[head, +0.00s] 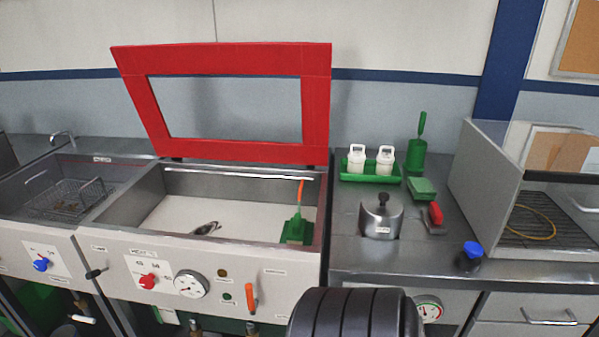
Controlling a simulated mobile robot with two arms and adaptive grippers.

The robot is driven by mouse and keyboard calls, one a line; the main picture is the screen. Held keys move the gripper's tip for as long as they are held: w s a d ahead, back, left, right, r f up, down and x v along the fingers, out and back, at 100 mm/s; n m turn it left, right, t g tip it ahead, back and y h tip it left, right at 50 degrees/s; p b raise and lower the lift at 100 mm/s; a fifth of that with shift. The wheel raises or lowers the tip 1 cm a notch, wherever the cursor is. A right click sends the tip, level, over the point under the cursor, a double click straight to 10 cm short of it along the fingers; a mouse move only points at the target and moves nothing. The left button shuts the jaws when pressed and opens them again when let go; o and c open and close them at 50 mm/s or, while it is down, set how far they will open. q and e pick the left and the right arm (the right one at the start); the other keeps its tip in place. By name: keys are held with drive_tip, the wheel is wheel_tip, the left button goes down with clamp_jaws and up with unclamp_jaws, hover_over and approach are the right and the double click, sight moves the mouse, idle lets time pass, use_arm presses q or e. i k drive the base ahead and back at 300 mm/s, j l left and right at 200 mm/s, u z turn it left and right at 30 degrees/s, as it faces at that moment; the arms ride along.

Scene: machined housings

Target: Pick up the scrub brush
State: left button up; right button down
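A small block with a red grip on a flat grey base (434,218) lies on the steel counter, right of the domed steel lid. It looks like a hand brush, but its underside is hidden. A green block (422,187) lies just behind it and could also be a brush; I cannot tell. A tall green holder with a handle (416,152) stands upright farther back. A green tool with an orange handle (297,220) stands in the right end of the open basin. Neither of my grippers shows in the head view.
The open basin (322,228) has its red frame lid (320,100) raised. A domed steel lid with black knob (381,218), a green tray of white bottles (350,177) and a blue-topped knob (471,252) occupy the counter.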

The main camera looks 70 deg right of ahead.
sight(295, 234)
drive_tip(key=z, duration=2.3)
